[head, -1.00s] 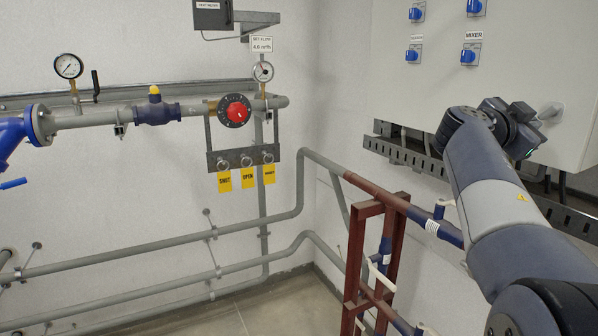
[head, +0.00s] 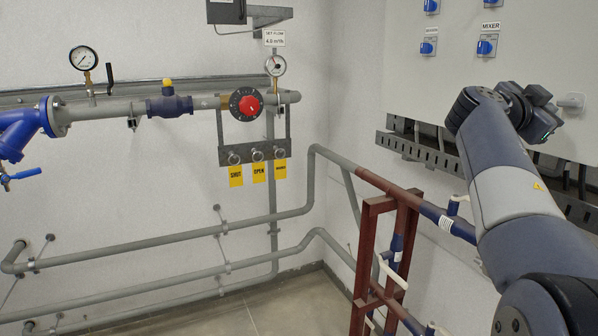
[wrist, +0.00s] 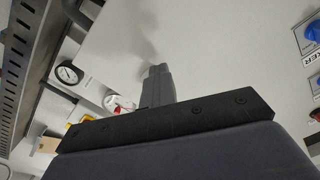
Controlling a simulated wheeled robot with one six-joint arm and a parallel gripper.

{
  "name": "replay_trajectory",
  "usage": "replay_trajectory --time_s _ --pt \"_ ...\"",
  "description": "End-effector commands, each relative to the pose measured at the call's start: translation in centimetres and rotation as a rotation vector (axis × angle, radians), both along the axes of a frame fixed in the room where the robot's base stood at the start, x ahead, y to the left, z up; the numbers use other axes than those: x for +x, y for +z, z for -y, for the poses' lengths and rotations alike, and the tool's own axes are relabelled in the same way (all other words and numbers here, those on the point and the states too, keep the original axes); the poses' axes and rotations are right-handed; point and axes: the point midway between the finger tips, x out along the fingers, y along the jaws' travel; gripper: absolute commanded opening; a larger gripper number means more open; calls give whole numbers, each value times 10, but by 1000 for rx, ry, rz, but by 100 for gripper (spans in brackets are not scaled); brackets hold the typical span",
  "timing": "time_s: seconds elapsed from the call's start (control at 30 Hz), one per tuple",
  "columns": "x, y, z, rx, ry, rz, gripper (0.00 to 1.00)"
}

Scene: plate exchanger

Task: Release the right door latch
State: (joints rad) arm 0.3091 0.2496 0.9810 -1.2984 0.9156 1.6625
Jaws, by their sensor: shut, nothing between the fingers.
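A light grey latch handle (head: 571,101) sits on the front of the pale cabinet (head: 470,85), near its lower part at the right of the head view. My wrist, with a small green light, is just left of it in that picture. My gripper (wrist: 157,72) shows in the wrist view with its dark fingers shut together and empty, against the pale cabinet surface. The fingertips are hard to make out in the head view. I cannot tell the distance between fingers and latch; no contact shows.
Blue rotary switches (head: 487,47) sit higher on the cabinet. A slotted metal tray (head: 430,155) runs below it, also in the wrist view (wrist: 25,50). A red-brown pipe stand (head: 375,265) is below my arm. Pipes with a red knob (head: 246,104) line the left wall.

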Motion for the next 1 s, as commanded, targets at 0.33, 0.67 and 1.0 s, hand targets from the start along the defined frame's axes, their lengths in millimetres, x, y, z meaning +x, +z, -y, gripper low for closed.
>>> replay_trajectory --time_s 0.33,0.67,1.0 --pt "1 -4 0 2 -4 -1 0" --pt "3 -7 -11 1 -1 1 0" --pt "-12 -8 -49 1 2 0 0"
